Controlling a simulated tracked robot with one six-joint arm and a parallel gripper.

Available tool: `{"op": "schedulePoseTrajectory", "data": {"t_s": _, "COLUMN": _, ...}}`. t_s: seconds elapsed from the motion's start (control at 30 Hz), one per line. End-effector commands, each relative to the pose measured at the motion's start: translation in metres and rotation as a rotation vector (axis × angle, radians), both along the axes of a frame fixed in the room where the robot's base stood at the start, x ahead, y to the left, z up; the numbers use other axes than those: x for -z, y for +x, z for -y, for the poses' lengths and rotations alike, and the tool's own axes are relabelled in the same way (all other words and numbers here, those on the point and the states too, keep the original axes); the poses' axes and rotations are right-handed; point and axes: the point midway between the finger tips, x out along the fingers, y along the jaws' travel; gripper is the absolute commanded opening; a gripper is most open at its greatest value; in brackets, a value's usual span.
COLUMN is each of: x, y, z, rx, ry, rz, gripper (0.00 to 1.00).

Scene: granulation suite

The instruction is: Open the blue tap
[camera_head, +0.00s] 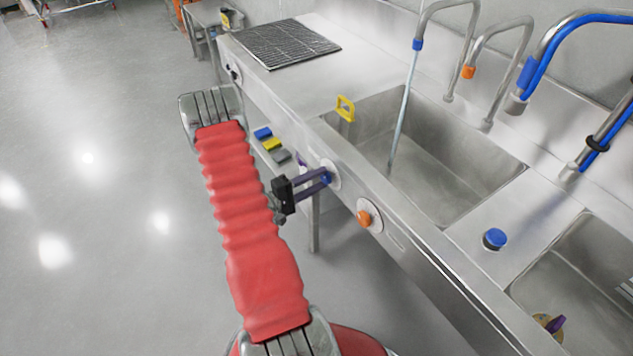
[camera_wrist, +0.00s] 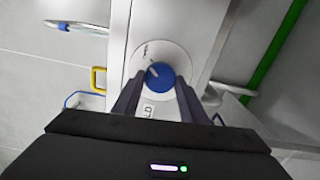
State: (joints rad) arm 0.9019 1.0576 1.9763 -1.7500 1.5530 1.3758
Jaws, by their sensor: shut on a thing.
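The blue tap (camera_wrist: 159,75) is a round knob on a white dial plate on the front panel of the steel sink unit. In the head view the blue tap (camera_head: 326,178) is partly covered by my fingers. My gripper (camera_head: 318,184) reaches it from the left and is shut on it. In the wrist view my gripper (camera_wrist: 158,88) has one dark finger on each side of the knob. In the head view a stream of water (camera_head: 402,115) falls from the blue-collared spout (camera_head: 417,45) into the left basin (camera_head: 440,170).
An orange knob (camera_head: 364,218) sits on the same panel to the right, below an orange-collared spout (camera_head: 468,72). A yellow handle (camera_head: 345,108) stands at the basin's rim. A wire rack (camera_head: 285,43) lies on the counter. The floor on the left is clear.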

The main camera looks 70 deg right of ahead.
Motion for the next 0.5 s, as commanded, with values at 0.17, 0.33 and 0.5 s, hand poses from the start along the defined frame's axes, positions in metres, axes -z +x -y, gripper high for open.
{"op": "schedulePoseTrajectory", "data": {"t_s": 0.17, "x": 0.0016, "y": -0.0014, "z": 0.0003, "rx": 0.001, "ry": -0.044, "rz": 0.056, "gripper": 0.16}}
{"op": "schedulePoseTrajectory", "data": {"t_s": 0.33, "x": 0.002, "y": -0.0015, "z": 0.0001, "rx": 0.002, "ry": -0.063, "rz": 0.079, "gripper": 0.16}}
{"op": "schedulePoseTrajectory", "data": {"t_s": 0.5, "x": 0.0024, "y": -0.0017, "z": -0.0001, "rx": 0.002, "ry": -0.065, "rz": 0.083, "gripper": 0.16}}
